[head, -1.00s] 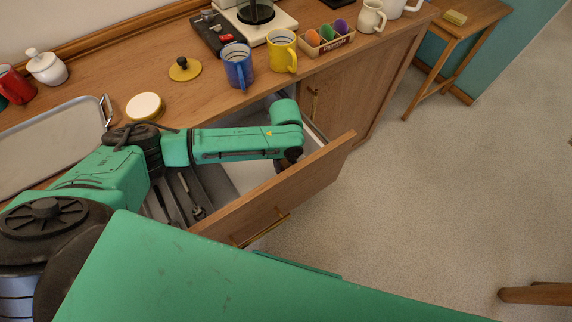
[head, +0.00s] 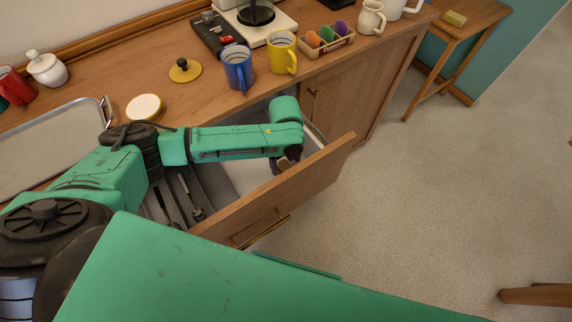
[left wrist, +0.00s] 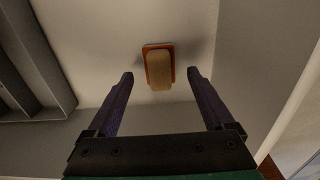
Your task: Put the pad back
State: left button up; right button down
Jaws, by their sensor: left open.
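A small pad with a tan top and an orange-red border (left wrist: 159,68) lies on the pale floor of the open drawer in the left wrist view. In the head view I cannot see it; my left arm and the drawer front hide that part. My left gripper (left wrist: 160,75) is open, with its two dark fingers apart. In the wrist view the pad shows between and just beyond the fingertips, with nothing held. In the head view my left gripper (head: 287,162) reaches down into the drawer (head: 275,188), close behind its wooden front. My right gripper is not in view.
A dark divided insert (left wrist: 35,75) with utensils fills the drawer's left part. On the counter above stand a blue mug (head: 238,68), a yellow mug (head: 281,52) and a wooden box (head: 326,42). A yellowish block (head: 453,18) lies on the side table. The floor at right is mostly clear.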

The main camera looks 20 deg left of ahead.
aim_at(286, 166)
pick_arm(q)
notch_tip(286, 166, up, 10)
jog(key=shift+f+p, duration=0.15)
jog(key=shift+p, duration=0.15)
